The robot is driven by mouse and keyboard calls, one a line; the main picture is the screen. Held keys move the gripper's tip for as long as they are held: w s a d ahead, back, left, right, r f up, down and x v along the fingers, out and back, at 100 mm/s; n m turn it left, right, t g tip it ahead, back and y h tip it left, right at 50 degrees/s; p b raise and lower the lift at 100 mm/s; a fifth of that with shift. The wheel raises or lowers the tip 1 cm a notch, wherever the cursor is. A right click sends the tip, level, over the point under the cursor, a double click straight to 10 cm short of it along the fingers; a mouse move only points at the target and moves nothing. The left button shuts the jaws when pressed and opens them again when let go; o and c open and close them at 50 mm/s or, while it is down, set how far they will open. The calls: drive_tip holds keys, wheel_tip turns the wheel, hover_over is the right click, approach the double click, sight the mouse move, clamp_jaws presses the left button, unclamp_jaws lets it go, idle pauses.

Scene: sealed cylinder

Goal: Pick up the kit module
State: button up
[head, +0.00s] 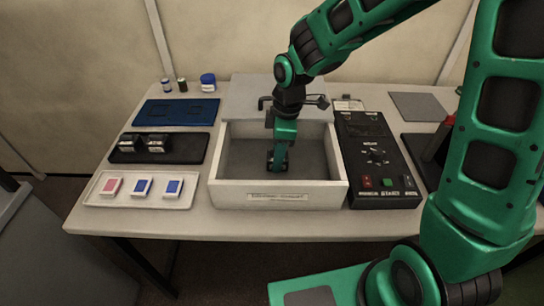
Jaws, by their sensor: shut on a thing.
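My gripper (278,158) reaches down into the open light-grey box (279,196) in the middle of the table. It is shut on a small dark module (270,162), which I take to be the kit module. The fingers hide much of it, and I cannot tell whether it touches the box floor. Two similar dark modules, one on the left (130,143) and one on the right (157,143), sit on a black tray (184,152) left of the box.
A white tray (105,199) with red and blue cards lies front left, a blue tray (177,113) back left. Small jars, including a blue one (208,81), stand behind. A black control panel (375,160) adjoins the box on the right. The box walls surround my gripper.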

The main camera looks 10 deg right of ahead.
drive_tip(key=shift+r, duration=0.65)
wheel_tip(320, 180, up, 3)
drive_tip(key=shift+f, duration=0.1)
drive_tip(key=s+a+r, duration=0.6)
drive_tip(key=s+a, duration=0.1)
drive_tip(key=s, duration=0.2)
drive_tip(key=shift+s+a+r, duration=0.15)
drive_tip(key=shift+s+r, duration=0.05)
drive_tip(key=shift+r, duration=0.2)
